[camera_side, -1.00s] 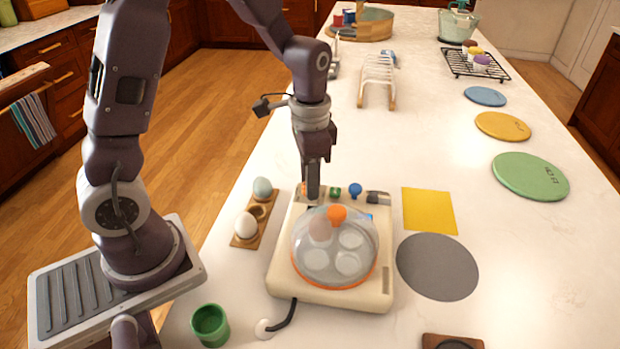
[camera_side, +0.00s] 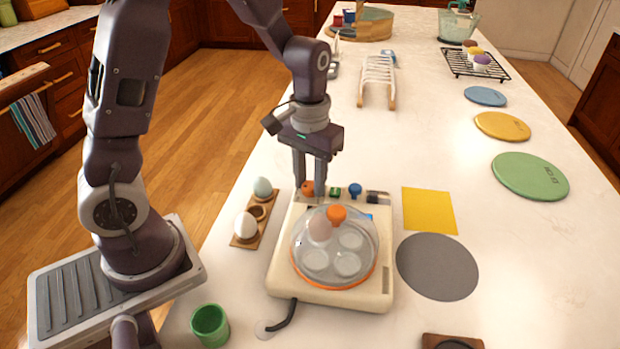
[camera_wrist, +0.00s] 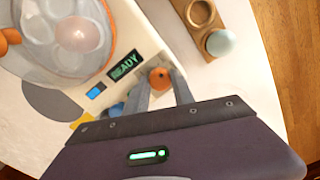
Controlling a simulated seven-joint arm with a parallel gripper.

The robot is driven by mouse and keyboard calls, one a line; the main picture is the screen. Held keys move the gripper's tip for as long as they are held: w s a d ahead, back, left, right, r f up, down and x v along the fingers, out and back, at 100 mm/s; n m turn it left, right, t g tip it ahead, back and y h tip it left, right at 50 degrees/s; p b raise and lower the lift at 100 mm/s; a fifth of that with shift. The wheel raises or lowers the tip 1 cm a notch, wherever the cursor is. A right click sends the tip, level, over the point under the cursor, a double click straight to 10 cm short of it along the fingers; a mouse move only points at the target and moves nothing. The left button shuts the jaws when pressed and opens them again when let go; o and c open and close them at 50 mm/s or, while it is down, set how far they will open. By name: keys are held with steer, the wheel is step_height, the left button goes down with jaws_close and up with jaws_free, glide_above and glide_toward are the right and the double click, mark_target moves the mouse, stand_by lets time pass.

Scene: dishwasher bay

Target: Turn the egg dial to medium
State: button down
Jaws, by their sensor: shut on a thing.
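An egg cooker (camera_side: 284,268), a cream base with a clear domed lid (camera_side: 364,262), stands on the counter. An orange dial (camera_side: 308,187) sits at the back left of its panel; it also shows in the wrist view (camera_wrist: 160,77). My gripper (camera_side: 309,192) points down with its two fingers on either side of this dial, shut on it. In the wrist view my gripper (camera_wrist: 164,74) has the dial between its fingertips. The display (camera_wrist: 125,66) reads READY. Markings on the dial are too small to read.
A green knob (camera_side: 335,192) and a blue knob (camera_side: 355,190) stand close to the right of the dial. A wooden egg holder (camera_side: 242,241) with eggs lies left of the cooker. A green cup (camera_side: 210,325) stands in front. A yellow square (camera_side: 430,211) and grey disc (camera_side: 437,267) lie right.

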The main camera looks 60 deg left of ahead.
steer(key=shift+n, duration=1.5)
